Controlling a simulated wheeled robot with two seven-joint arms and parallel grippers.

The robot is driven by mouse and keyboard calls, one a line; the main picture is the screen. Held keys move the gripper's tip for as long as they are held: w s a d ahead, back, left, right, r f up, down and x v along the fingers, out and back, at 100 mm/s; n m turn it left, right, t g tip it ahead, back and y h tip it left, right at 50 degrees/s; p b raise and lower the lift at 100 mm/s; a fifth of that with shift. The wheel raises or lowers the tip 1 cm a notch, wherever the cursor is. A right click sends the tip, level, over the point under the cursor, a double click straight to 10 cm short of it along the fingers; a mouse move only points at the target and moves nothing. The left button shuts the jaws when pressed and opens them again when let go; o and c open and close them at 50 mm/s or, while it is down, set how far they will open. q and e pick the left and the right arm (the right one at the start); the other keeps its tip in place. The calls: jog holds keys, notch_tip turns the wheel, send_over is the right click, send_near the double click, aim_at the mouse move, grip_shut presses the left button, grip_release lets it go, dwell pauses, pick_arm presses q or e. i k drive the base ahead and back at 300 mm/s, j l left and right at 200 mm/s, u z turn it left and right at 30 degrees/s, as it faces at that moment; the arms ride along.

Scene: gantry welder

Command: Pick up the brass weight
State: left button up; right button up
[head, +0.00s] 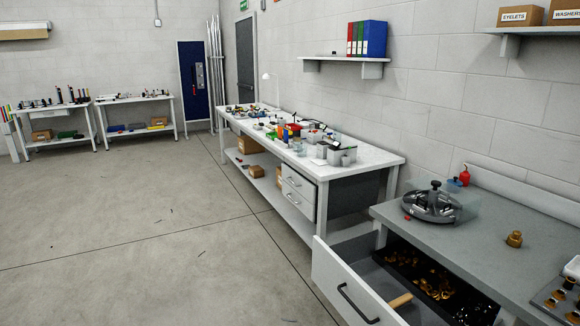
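A small brass-coloured piece with a knob on top, which looks like the brass weight (514,240), stands upright on the grey bench (470,250) at the right. It is clear of the things around it. Neither of my grippers is in view, and nothing touches the weight.
A round grey device (432,206) with a dark knob and a red bottle (464,176) stand farther back on the bench. A plate with small brass and dark parts (560,300) lies at the right edge. An open drawer (345,285) juts out in front.

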aim_at(514, 240)
jog(key=z, duration=1.5)
jog(key=i+j, duration=0.15)
jog(key=j, duration=0.2)
jog(key=i+j, duration=0.15)
jog(key=j, duration=0.25)
jog(key=i+j+z, duration=0.1)
jog(key=j, duration=0.25)
jog(key=i+j, duration=0.15)
jog(key=j, duration=0.25)
